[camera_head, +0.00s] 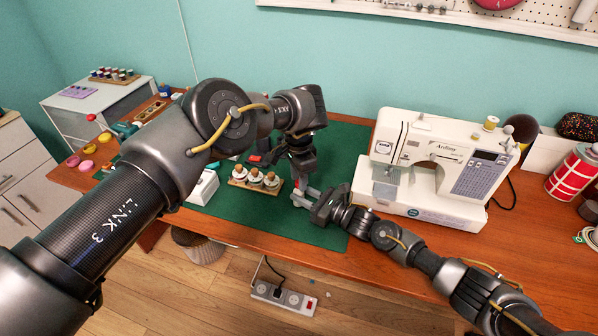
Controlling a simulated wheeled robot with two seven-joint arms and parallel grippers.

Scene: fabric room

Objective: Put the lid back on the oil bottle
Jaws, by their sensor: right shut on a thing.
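My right gripper (303,197) reaches in from the right, low over the green cutting mat (225,215). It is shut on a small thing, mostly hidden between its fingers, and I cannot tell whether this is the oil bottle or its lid. My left gripper (302,180) points down just above and behind the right gripper's fingers. The two are very close, and I cannot see whether the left jaws are open or hold anything. I cannot make out the oil bottle and lid clearly as separate things.
A small red item (254,158) lies behind the rack. A white sewing machine (410,135) stands close on the right. The mat's front is clear.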

